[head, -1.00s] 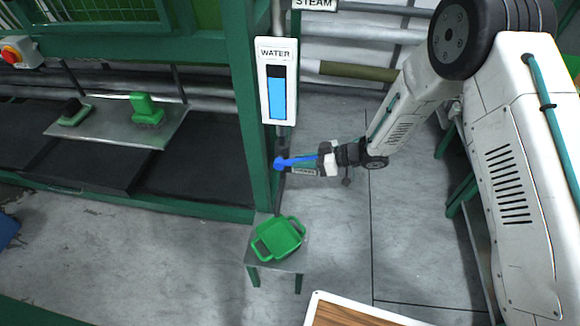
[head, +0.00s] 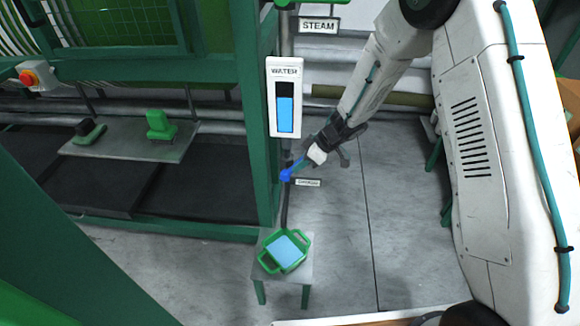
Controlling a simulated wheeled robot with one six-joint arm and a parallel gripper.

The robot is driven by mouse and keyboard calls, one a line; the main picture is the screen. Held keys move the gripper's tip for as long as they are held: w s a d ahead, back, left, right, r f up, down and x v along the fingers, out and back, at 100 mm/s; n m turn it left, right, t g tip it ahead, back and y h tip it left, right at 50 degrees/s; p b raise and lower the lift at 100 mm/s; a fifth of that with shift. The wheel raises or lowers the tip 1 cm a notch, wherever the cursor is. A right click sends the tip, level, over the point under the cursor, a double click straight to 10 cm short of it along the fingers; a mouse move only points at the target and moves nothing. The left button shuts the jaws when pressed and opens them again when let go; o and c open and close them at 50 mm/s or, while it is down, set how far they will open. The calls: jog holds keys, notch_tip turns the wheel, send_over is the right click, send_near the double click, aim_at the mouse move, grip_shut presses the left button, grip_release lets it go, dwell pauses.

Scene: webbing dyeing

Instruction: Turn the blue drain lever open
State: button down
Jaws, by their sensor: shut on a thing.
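The blue drain lever (head: 291,170) sits on the dark pipe below the water gauge, beside the green post. It slants up and to the right from its round hub. My gripper (head: 312,158) is shut on the lever's outer end, and its jaws partly hide that end. The water gauge (head: 286,97), labelled WATER, shows a blue column with a dark gap above it. The green basin (head: 284,251) stands under the drain pipe on a small stand and holds light blue liquid.
A small label (head: 308,182) is right of the lever hub. The green machine post (head: 257,130) stands close on the left. A grey shelf (head: 135,146) with green tools is further left. The floor right of the stand (head: 296,272) is clear.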

dwell(0.3)
jog(key=c, duration=1.3)
grip_release()
jog(key=v, duration=0.7)
jog(key=shift+d+r, duration=0.25)
jog(key=shift+r, duration=0.05)
